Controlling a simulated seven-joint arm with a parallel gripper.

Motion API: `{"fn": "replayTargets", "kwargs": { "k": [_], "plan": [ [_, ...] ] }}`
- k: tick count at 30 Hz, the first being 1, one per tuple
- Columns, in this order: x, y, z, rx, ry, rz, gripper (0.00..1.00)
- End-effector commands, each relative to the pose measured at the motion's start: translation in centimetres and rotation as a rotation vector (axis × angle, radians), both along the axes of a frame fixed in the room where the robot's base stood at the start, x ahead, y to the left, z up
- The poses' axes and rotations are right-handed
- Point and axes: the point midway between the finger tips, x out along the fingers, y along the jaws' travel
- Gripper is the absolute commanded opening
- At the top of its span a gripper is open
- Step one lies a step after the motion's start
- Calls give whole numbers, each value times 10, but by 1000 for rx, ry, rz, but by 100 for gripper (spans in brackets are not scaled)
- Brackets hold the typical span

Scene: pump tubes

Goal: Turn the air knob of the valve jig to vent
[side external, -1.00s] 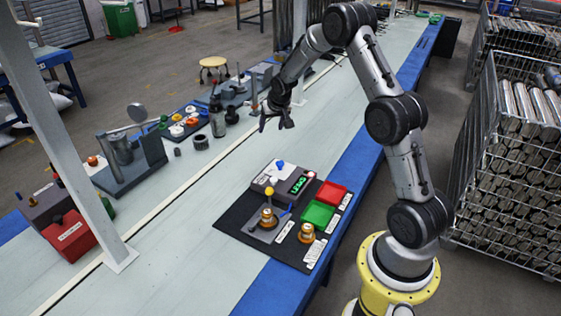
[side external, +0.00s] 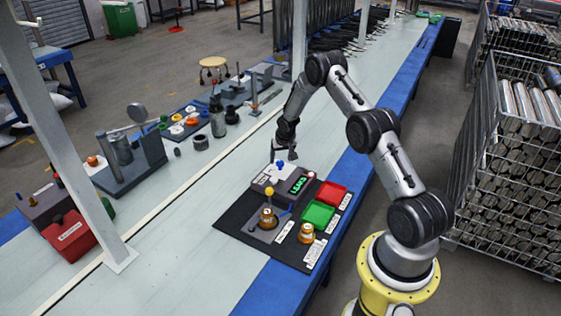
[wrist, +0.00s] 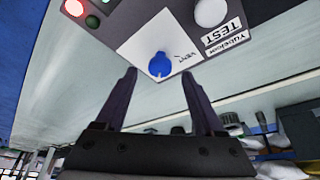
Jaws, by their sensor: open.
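The valve jig (side external: 268,191) is a grey box on a black mat, with a white plate on its top. A blue knob (side external: 280,166) sits on that plate; the knob also shows in the wrist view (wrist: 160,65), where the word "VENT" is printed beside it. My gripper (side external: 284,158) is open and empty, pointing down just above and behind the knob. In the wrist view, its fingers (wrist: 158,82) stand on either side of the knob's position, with tips just short of it. I cannot see contact.
A red tray (side external: 331,193) and a green tray (side external: 318,213) lie right of the jig. A white post (side external: 70,140) rises at left.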

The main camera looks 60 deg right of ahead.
Motion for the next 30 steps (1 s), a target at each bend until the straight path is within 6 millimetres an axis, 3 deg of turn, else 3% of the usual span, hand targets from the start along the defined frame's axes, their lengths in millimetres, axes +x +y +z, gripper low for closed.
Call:
{"fn": "replayTargets", "kwargs": {
  "k": [6,18,30],
  "plan": [
    [6,-6,-19,0,0,0,71],
    [7,-7,-24,0,0,1,69],
    [7,-7,-24,0,0,1,0]
  ]
}}
